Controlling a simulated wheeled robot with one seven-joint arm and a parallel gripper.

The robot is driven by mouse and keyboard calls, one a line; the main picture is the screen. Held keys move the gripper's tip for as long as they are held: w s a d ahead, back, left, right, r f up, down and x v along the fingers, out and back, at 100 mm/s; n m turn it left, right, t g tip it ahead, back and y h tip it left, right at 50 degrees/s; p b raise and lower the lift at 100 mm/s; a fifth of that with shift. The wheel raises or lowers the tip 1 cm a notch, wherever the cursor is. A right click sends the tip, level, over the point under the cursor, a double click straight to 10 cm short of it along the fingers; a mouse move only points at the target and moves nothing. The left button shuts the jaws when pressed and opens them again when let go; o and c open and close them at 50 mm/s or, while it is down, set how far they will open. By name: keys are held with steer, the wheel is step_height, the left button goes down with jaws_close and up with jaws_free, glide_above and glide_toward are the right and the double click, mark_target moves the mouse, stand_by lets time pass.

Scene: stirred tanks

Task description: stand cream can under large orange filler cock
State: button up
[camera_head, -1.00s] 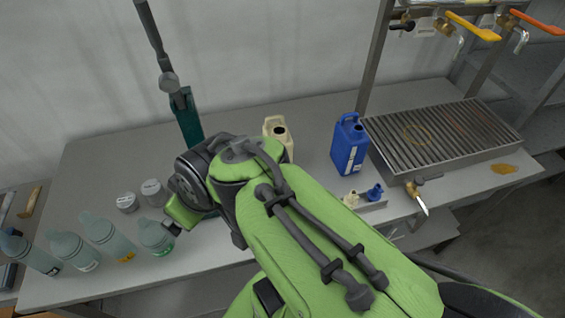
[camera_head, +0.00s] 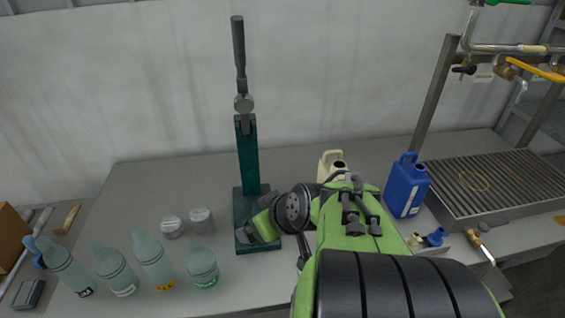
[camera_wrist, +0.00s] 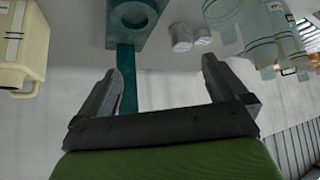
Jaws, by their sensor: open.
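The cream can (camera_head: 329,164) stands on the bench behind my arm in the head view, its lower part hidden by the arm. It also shows at the left edge of the wrist view (camera_wrist: 22,50), apart from my gripper. My gripper (camera_wrist: 166,85) is open and empty in the wrist view. In the head view my arm's end is low beside the green press. A yellow-orange cock handle (camera_head: 533,69) hangs over the slatted drip grate (camera_head: 450,207) at the right. I cannot clearly tell the large orange filler cock from it.
A blue can (camera_head: 406,187) stands left of the grate. The tall green press (camera_head: 249,160) is left of my arm. Two grey lidded jars (camera_head: 201,220) and several bottles (camera_head: 154,260) stand at the left. Small caps (camera_head: 435,237) lie near the front. The back left bench is clear.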

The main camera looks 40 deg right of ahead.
steer(key=s+d+f+m+t+h+b, duration=0.25)
steer(key=d+f+b, duration=0.2)
steer(key=d, duration=0.65)
steer(key=s+d+f+m+t+h+b, duration=0.25)
steer(key=s+d+m+h+b, duration=0.2)
steer(key=d, duration=0.75)
steer(key=p+x, duration=1.1)
steer(key=x, duration=0.4)
steer(key=shift+w+d+n, duration=0.2)
steer(key=shift+d+n, duration=0.1)
steer(key=shift+d, duration=0.05)
steer(key=shift+s, duration=0.15)
steer(key=shift+c, duration=0.8)
steer(key=c, duration=0.9)
